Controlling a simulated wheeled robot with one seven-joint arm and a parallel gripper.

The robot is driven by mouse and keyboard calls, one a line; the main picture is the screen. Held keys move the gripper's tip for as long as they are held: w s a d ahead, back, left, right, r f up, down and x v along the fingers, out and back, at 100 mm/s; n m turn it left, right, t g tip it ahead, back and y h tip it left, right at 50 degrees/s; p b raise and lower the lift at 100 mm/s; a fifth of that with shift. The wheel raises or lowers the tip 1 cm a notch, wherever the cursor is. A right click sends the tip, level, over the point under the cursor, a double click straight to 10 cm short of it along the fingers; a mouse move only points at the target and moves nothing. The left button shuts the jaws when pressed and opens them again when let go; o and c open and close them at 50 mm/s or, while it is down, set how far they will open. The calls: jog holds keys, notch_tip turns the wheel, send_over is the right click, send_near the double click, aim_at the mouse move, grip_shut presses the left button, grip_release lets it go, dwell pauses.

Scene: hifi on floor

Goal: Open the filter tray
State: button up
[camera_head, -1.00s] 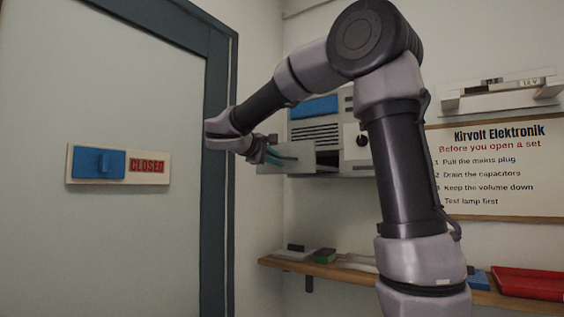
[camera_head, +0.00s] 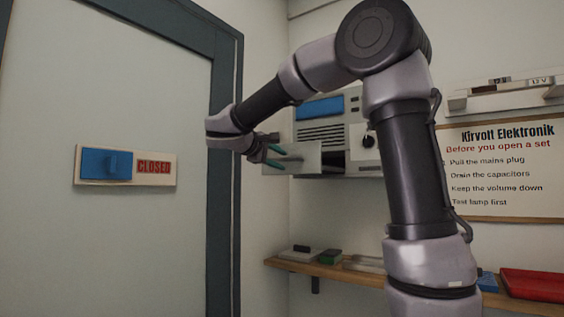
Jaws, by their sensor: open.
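A grey wall unit (camera_head: 320,135) with a blue panel, dark slots and a black knob hangs on the wall behind my arm. The filter tray (camera_head: 304,158) appears as a pale front panel standing out from the unit's lower left, with a dark opening (camera_head: 334,160) to its right. My gripper (camera_head: 276,156) is at the left end of this panel. Whether a finger touches the panel is hard to tell.
A wooden shelf (camera_head: 340,272) below carries small items and a red tray (camera_head: 535,285). A sign (camera_head: 500,170) and a bracket fixture hang at right.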

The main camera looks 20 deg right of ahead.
jog(key=v, duration=0.9)
jog(key=s+d+f+m+g+y, duration=0.3)
jog(key=s+d+f+g+y, duration=0.2)
jog(key=s+d+f, duration=0.5)
jog(key=s+a+f+m+t+y, duration=0.2)
jog(key=s+a+f+m+y, duration=0.1)
jog(key=s+f+m+y, duration=0.5)
jog(key=shift+s+f+m+t+y, duration=0.35)
jog(key=shift+s+f+y, duration=0.25)
jog(key=shift+s+f, duration=0.65)
